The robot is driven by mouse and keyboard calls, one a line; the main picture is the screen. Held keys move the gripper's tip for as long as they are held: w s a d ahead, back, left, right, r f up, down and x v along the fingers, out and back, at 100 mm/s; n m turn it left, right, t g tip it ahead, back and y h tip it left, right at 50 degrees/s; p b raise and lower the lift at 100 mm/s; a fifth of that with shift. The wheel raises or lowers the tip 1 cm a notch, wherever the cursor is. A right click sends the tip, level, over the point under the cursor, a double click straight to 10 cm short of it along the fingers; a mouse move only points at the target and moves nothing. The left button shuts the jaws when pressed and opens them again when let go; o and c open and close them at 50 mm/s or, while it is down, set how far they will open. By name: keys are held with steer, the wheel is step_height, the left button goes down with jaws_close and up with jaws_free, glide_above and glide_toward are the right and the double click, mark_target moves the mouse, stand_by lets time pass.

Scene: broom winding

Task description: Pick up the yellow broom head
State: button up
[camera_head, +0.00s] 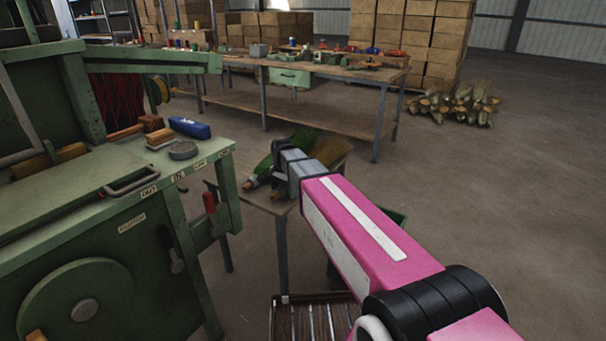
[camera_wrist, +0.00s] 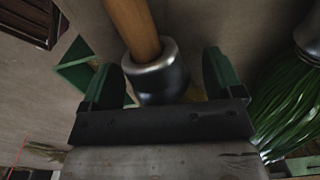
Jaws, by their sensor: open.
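The yellow broom head shows in the head view as olive-yellow bristles (camera_head: 333,150) on a small side table, partly hidden behind my gripper (camera_head: 286,160). In the wrist view, a silver metal collar (camera_wrist: 158,78) with a wooden stub (camera_wrist: 132,25) lies between the two green fingers of my gripper (camera_wrist: 160,72). A sliver of yellowish bristle shows beside the collar, and most of the bristles are hidden by the gripper body. The fingers are open, with a narrow gap on each side of the collar.
A green broom head (camera_wrist: 285,105) lies close to the right finger. The small table (camera_head: 262,200) stands against a green machine bench (camera_head: 75,215), which carries a blue case (camera_head: 190,127). A long workbench (camera_head: 300,102) is behind. The floor (camera_head: 480,200) at right is open.

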steer(key=c, duration=1.2)
steer(key=shift+r, duration=0.1)
